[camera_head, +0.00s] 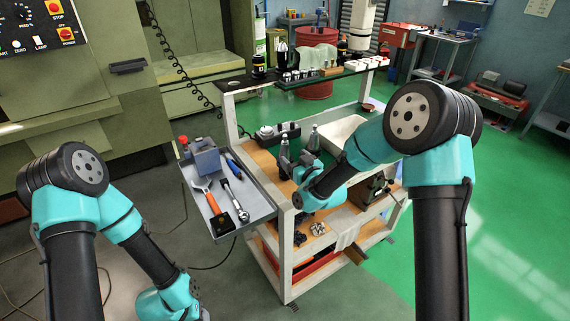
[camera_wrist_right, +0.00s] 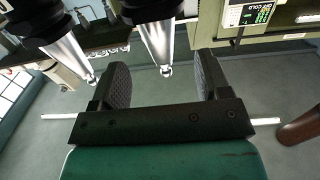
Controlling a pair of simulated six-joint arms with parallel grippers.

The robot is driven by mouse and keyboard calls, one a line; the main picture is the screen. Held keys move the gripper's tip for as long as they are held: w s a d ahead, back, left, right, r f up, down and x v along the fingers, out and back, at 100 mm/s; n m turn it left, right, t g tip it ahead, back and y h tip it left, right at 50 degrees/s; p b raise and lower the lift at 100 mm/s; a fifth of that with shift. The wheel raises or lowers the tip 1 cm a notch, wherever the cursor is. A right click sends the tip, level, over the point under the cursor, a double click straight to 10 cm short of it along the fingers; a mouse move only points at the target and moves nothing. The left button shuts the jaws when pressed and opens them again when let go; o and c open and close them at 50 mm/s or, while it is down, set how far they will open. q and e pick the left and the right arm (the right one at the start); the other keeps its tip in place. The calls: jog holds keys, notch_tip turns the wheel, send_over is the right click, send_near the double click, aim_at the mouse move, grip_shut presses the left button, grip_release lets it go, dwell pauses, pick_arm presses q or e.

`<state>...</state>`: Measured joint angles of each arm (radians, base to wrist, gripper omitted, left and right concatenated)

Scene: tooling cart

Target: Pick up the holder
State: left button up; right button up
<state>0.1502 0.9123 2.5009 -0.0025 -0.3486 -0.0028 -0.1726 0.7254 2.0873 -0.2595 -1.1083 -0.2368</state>
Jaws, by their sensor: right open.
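A silver holder with a dark upper end (camera_wrist_right: 160,40) shows in the right wrist view, its narrow tip near the gap between my right fingers. A second similar holder (camera_wrist_right: 68,52) is to its left. In the head view an upright silver piece (camera_head: 313,138) stands on the cart beside my right gripper; I cannot tell if it is the same holder. My right gripper (camera_head: 291,158) is open and empty over the cart's green top; its two dark pads also show in the right wrist view (camera_wrist_right: 163,80). My left gripper is out of the frame.
The raised rear shelf (camera_head: 293,80) carries a row of small parts. A white bin (camera_head: 340,134) stands right of the gripper, partly behind my right arm.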

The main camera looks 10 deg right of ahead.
aim_at(288, 151)
jog(key=shift+w+a, duration=0.25)
jog(key=shift+w, duration=0.3)
jog(key=shift+w, duration=0.1)
jog(key=shift+x, duration=2.5)
jog(key=shift+f, duration=0.1)
jog(key=shift+c, duration=0.3)
jog(key=c, duration=1.2)
grip_shut()
